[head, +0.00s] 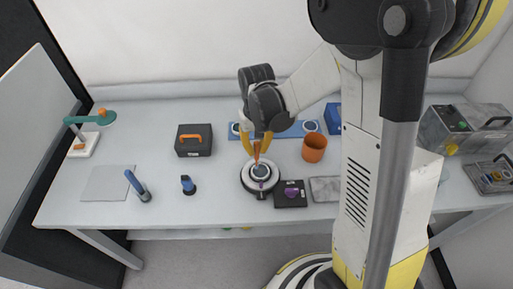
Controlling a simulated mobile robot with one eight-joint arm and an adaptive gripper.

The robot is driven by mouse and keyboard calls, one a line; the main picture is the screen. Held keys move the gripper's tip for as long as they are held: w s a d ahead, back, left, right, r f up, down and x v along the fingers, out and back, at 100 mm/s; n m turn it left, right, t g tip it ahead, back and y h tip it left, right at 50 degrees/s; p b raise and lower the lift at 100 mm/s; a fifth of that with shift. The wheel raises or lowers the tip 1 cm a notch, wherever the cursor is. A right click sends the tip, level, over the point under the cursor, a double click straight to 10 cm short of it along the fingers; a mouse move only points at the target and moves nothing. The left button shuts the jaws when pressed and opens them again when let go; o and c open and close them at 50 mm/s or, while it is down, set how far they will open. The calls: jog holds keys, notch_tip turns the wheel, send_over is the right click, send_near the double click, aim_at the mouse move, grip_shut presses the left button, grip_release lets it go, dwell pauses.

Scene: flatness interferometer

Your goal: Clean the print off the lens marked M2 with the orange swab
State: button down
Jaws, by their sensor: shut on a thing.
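My gripper (257,145), with yellow fingers, is shut on the orange swab (256,156). It holds the swab roughly upright, pointing down over a round black-and-white stand (247,184). A dark lens (261,171) in a pale ring sits on that stand. The swab's lower end is at or just above the lens's far side; I cannot tell whether it touches. No M2 mark or print is readable at this size. The fingers partly hide the swab's upper part.
A blue rack (290,131) with round lenses stands behind. An orange cup (314,148) and a black block with a purple part (290,194) are to the right. A black case (193,141), blue-handled tools (137,185) and a lamp (85,142) stand left.

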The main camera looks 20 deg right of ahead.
jog(key=shift+f+b, duration=0.5)
dwell(0.6)
jog(key=shift+s+d, duration=0.2)
jog(key=shift+d, duration=0.35)
jog(key=shift+s+d+b, duration=0.2)
jog(key=shift+d+b, duration=0.15)
jog(key=shift+d, duration=0.15)
jog(key=shift+s+d, duration=0.2)
jog(key=shift+d, duration=0.45)
jog(key=shift+r, duration=0.1)
jog(key=shift+r, duration=0.45)
jog(key=shift+a, duration=0.1)
jog(key=shift+w+a, duration=0.3)
jog(key=shift+a, duration=0.5)
jog(key=shift+w+a, duration=0.3)
jog(key=shift+a, duration=0.5)
